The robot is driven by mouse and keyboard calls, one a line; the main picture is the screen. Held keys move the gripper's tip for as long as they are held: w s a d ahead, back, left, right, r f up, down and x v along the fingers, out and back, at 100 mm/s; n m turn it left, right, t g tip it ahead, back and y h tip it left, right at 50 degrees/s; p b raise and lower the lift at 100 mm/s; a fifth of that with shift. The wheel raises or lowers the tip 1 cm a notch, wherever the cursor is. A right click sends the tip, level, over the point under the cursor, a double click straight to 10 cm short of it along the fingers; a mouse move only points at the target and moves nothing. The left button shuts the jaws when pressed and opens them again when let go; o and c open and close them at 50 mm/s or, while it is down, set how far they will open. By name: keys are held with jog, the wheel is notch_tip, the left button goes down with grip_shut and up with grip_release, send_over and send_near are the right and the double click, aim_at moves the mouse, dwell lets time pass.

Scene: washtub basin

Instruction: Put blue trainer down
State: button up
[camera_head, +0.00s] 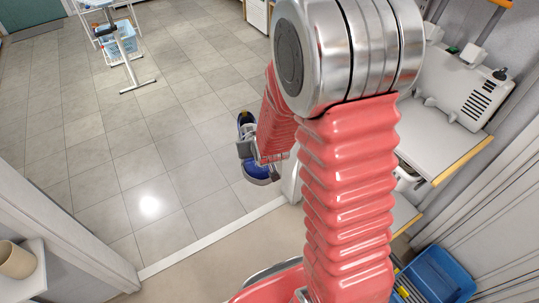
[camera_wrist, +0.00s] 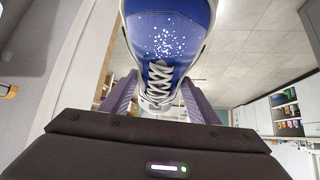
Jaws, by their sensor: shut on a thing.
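The blue trainer (camera_head: 251,165) shows in the head view beyond my red arm, above or against the grey tiled floor; its height over the floor is hard to tell. In the wrist view the blue trainer (camera_wrist: 166,40) has white laces, white speckles and a pale sole edge, and it fills the top middle. My gripper (camera_head: 262,155) is shut on the trainer, with one finger on each side of it in the wrist view (camera_wrist: 160,97). Part of the trainer is hidden by my gripper in the head view.
A white threshold strip (camera_head: 212,239) crosses the floor beside a wall end. A blue crate (camera_head: 437,274) stands at the lower right and a white shelf with a beige cup (camera_head: 16,260) at the lower left. A wheeled stand (camera_head: 127,62) is far left. Open tiles lie left of the trainer.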

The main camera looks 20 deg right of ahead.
jog(key=a+r+n+y, duration=0.1)
jog(key=a+r, duration=0.4)
jog(key=r, duration=0.1)
jog(key=shift+w+r, duration=0.15)
jog(key=shift+w, duration=0.25)
